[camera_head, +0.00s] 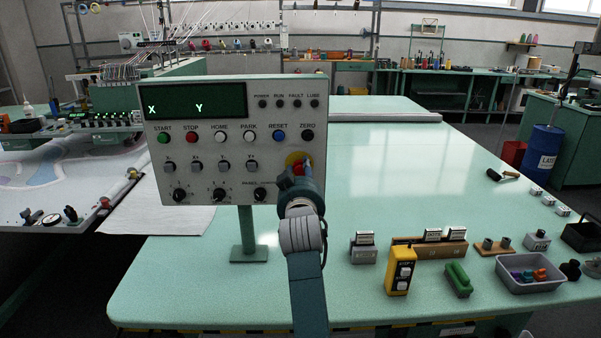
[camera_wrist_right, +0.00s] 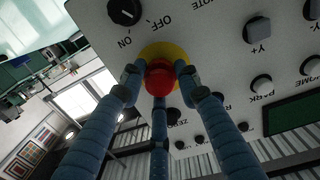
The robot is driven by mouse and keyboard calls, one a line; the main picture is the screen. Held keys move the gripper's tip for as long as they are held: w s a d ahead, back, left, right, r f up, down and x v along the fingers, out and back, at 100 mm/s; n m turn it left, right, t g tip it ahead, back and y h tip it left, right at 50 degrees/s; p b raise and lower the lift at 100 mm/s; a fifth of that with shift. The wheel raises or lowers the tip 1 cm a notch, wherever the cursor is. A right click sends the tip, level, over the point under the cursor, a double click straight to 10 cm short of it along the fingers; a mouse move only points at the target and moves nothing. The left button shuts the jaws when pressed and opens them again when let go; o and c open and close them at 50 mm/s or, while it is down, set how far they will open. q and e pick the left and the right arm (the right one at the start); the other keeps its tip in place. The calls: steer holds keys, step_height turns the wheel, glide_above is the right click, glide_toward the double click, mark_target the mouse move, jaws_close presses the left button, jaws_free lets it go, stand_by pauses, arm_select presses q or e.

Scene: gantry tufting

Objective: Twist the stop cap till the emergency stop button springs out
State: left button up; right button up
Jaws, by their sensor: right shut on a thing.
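The emergency stop button is a red cap (camera_wrist_right: 160,76) on a round yellow plate (camera_wrist_right: 178,52) on the control panel face. In the head view the yellow plate (camera_head: 293,158) shows at the panel's lower right, with the red cap mostly hidden behind my gripper. My right gripper (camera_head: 300,174) reaches up to it from below. In the right wrist view the blue fingers of my right gripper (camera_wrist_right: 158,75) are closed around the cap, one on each side and one below. I cannot tell whether the button is in or out. My left gripper is not in view.
The control panel (camera_head: 215,192) stands on a post (camera_head: 247,228) on the green table (camera_head: 390,160). A yellow pendant box (camera_head: 400,270), a green block (camera_head: 459,280) and a grey tray (camera_head: 528,288) stand at right. The table behind them is mostly clear.

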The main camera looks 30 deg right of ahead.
steer(key=shift+f, duration=0.35)
steer(key=o, duration=1.1)
steer(key=shift+c, duration=0.2)
steer(key=shift+o, duration=0.4)
steer(key=shift+r, duration=0.25)
